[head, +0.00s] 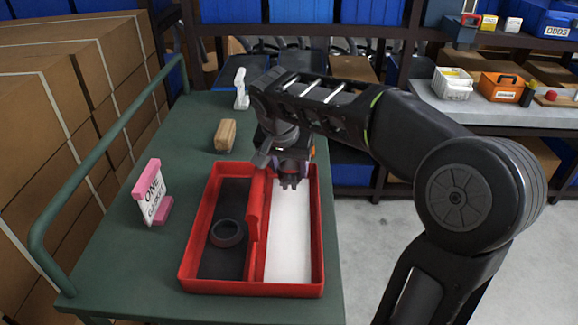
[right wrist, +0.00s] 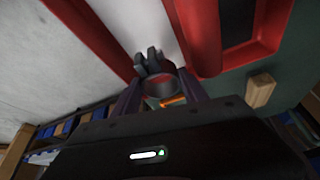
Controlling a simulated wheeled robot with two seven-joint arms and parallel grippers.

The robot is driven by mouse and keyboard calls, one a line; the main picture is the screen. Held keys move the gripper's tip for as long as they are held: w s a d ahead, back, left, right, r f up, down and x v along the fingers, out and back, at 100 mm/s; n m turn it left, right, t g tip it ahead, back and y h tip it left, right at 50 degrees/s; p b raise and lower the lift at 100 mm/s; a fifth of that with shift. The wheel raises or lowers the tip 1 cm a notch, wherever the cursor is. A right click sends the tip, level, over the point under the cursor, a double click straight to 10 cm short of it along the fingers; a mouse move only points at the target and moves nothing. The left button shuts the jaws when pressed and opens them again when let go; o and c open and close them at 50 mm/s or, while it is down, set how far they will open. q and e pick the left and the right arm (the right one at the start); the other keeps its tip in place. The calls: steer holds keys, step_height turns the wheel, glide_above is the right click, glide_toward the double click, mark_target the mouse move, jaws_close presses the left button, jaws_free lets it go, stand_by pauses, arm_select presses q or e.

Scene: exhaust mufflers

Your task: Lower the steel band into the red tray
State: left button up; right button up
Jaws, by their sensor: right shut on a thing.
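The red tray (head: 254,290) lies on the green cart, with a dark-floored left compartment and a white-floored right one. A dark ring (head: 228,233) lies flat in the left compartment. My right gripper (head: 289,170) is over the far end of the right compartment, pointing down. In the right wrist view it is shut on the steel band (right wrist: 161,84), a grey ring with two tabs, held between the fingers. The band's lower part shows small and dark in the head view (head: 289,184). I cannot tell its exact height above the floor. My left gripper is out of view.
A pink-and-white sign (head: 153,193) stands left of the tray on the green cart (head: 120,255). A wooden block (head: 225,135) and a white object (head: 241,90) are behind the tray. Stacked cardboard boxes line the left side. The cart's front left is clear.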

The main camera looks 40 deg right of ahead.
mark_target(286, 178)
steer(key=shift+f+b, duration=0.45)
steer(key=shift+f, duration=0.05)
stand_by(0.3)
steer(key=o, duration=1.5)
steer(key=shift+r, duration=0.15)
steer(key=v, duration=0.7)
steer(key=shift+a+r+p, duration=0.15)
steer(key=shift+r+p, duration=0.15)
steer(key=shift+p, duration=0.05)
